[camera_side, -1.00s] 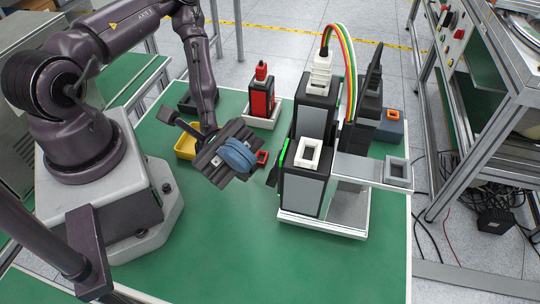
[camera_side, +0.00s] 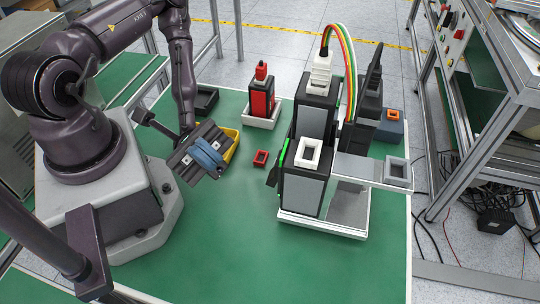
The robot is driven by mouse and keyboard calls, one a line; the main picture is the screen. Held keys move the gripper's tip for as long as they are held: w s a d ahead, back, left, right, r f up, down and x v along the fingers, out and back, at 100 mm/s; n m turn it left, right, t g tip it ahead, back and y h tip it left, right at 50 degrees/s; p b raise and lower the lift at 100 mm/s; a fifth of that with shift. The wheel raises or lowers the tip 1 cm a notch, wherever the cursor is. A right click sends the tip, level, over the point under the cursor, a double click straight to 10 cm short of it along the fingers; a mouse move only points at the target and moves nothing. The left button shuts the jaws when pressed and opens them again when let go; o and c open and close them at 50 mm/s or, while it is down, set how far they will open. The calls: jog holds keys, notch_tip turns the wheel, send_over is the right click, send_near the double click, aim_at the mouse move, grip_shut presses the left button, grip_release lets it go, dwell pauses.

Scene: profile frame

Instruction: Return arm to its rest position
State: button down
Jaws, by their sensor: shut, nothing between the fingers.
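My gripper (camera_side: 212,168), a dark ribbed block with a blue round part at its end, hangs above the green table left of the middle. It is shut and empty. My arm is purple-grey and rises from the grey base at the left. The gripper is in front of a yellow tray (camera_side: 232,143) and partly hides it. It is clear of the fixture with the black-and-white modules.
A small red frame (camera_side: 260,158) lies right of the gripper. A red-and-black device (camera_side: 262,92) stands in a white tray behind. Tall black modules (camera_side: 305,190) with coloured wires (camera_side: 349,70) stand right of centre. The front table (camera_side: 240,250) is clear.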

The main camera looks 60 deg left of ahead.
jog(key=s+a+f+m+g+y, duration=0.35)
jog(key=s+m+g+y, duration=0.2)
jog(key=g+y, duration=0.3)
jog(key=w+a+f+m+y, duration=0.1)
jog(key=w+a+m+y, duration=0.25)
jog(key=a+y, duration=0.6)
jog(key=w+a+r+m+t+y, duration=0.2)
jog(key=w+a+r+t+y, duration=0.1)
jog(key=w+r+t+y, duration=0.45)
notch_tip(320, 180, up, 12)
jog(key=s+d+m+t, duration=0.2)
jog(key=t, duration=0.4)
jog(key=shift+s+r, duration=0.15)
jog(key=shift+r, duration=0.1)
jog(key=shift+y, duration=0.25)
